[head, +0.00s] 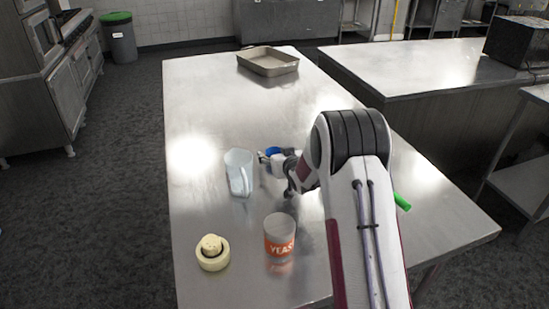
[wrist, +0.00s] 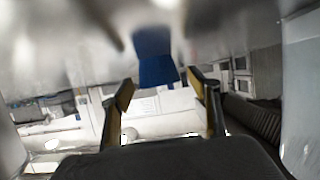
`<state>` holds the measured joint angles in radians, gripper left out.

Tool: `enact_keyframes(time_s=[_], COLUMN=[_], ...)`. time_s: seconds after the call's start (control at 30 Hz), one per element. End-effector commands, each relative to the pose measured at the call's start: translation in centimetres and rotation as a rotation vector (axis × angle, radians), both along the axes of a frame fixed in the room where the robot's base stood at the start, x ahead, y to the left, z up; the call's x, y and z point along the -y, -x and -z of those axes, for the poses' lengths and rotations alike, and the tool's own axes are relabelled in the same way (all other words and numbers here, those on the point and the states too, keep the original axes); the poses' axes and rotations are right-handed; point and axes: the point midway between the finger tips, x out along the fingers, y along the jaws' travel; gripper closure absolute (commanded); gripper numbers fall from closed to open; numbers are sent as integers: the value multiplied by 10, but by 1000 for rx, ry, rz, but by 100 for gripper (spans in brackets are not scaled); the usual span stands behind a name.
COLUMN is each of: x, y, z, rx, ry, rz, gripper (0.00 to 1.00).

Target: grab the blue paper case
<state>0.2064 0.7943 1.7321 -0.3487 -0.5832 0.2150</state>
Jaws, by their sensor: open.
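The blue paper case (head: 273,151) is small and stands on the steel table, partly hidden behind my gripper in the head view. In the wrist view the blue paper case (wrist: 157,62) is ahead of the fingers, at the upper middle, slightly blurred. My gripper (head: 279,171) is low over the table beside the case. In the wrist view my gripper (wrist: 160,92) is open, its two fingers apart with nothing held between them. The case appears just beyond the fingertips; I cannot tell whether they touch it.
A clear jug (head: 239,173) stands just left of my gripper. A yeast can (head: 279,238) and a cream-coloured round object (head: 212,253) are at the near end. A baking pan (head: 268,61) sits at the far end. The table (head: 215,95) between is clear.

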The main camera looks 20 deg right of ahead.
Motion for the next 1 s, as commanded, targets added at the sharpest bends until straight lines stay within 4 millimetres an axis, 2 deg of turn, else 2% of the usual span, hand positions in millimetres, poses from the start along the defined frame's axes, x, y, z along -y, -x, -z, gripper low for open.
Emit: enact_keyframes(time_s=[0.2,0.3,0.33,0.77,1.0], x=[0,0,0,0,0], y=[0,0,0,0,0], z=[0,0,0,-2,-16], rx=[0,0,0,1,3], ry=[0,0,0,0,0], rz=[0,0,0,0,0], gripper=[39,62,65,65,65])
